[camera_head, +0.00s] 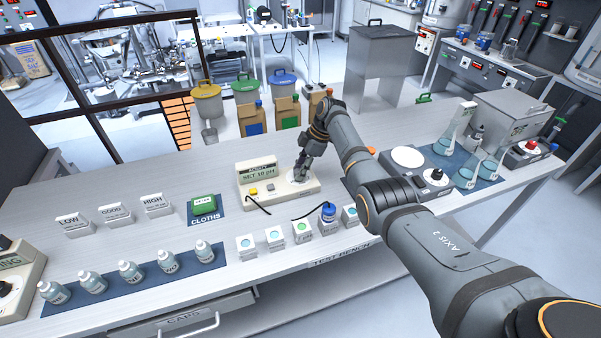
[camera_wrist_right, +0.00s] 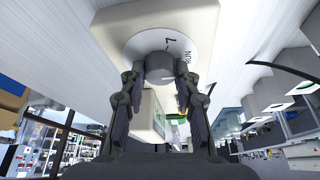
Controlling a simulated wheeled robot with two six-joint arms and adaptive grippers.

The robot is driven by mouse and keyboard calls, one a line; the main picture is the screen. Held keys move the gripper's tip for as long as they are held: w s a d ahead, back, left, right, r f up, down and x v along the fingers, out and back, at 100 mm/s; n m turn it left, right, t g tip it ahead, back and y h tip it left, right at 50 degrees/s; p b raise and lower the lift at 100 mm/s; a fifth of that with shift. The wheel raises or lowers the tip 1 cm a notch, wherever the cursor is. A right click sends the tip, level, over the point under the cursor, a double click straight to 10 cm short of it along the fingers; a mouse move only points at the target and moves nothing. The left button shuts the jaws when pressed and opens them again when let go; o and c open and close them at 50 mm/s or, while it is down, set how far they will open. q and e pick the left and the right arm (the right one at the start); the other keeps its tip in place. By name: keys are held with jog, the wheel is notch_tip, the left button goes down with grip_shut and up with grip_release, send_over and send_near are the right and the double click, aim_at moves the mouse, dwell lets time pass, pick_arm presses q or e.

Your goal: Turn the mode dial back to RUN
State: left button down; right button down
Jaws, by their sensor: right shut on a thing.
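The acidity meter (camera_head: 262,203) is a cream box with a lit display, a yellow button and a white round dial plate at its right end. My right gripper (camera_head: 300,176) comes down on that dial plate. In the right wrist view, the grey mode dial knob (camera_wrist_right: 158,66) sits between the two fingers, and my right gripper (camera_wrist_right: 163,82) is shut on it. The white dial plate (camera_wrist_right: 137,47) around the knob shows the word RUN beside its right side. The fingers partly hide the knob, and I cannot read where its mark points. My left gripper is not in view.
A green cloth pack (camera_head: 204,205) lies to the left. Bare bench (camera_head: 140,185) lies at back left.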

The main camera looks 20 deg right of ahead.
dwell(0.4)
jog(key=c, duration=1)
grip_release()
jog(key=shift+d+r, duration=0.2)
jog(key=shift+r, duration=0.15)
jog(key=v, duration=1.1)
jog(key=shift+r, duration=0.15)
